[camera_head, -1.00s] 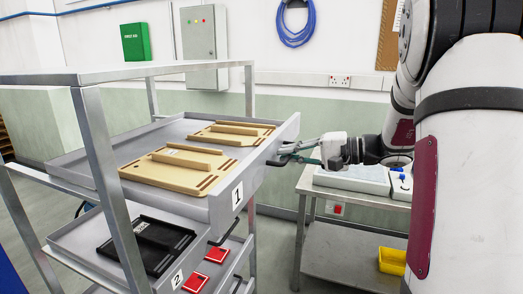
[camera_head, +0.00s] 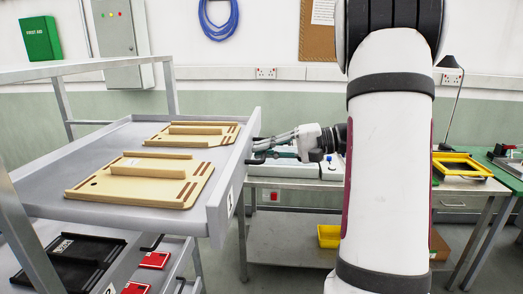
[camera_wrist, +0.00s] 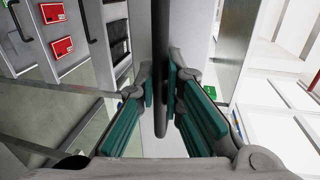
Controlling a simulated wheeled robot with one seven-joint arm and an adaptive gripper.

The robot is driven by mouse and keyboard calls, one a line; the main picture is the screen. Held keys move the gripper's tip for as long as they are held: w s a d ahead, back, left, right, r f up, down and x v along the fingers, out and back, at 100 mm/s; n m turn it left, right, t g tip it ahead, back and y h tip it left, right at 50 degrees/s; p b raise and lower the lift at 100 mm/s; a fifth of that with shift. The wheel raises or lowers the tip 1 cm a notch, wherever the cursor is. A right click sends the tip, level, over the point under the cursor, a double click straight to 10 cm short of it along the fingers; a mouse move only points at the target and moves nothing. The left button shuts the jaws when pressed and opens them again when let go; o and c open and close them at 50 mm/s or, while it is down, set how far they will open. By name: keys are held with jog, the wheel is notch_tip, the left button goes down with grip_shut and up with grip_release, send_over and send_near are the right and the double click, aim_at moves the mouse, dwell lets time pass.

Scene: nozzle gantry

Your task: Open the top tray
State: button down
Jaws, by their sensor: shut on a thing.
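The top tray (camera_head: 235,172) is grey and marked with a number label on its front. In the head view it stands pulled out past the posts of the metal rack (camera_head: 172,88). It carries tan boards (camera_head: 135,185) with raised strips. My gripper (camera_head: 262,153) is at the tray's dark handle, on the right side of the tray front. In the wrist view the handle (camera_wrist: 160,50) runs as a dark bar between the green pads of my gripper (camera_wrist: 161,88), which is shut on it. The handle's far end is hidden.
A lower tray with a black part (camera_head: 68,262) and red pieces (camera_head: 154,260) sits below. A metal bench (camera_head: 285,235) stands behind my arm, with a yellow bin (camera_head: 329,236) on its lower shelf. A yellow frame (camera_head: 462,165) lies on a table at right.

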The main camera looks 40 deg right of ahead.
jog(key=c, duration=1.7)
grip_release()
jog(key=v, duration=1.2)
jog(key=shift+d, duration=0.1)
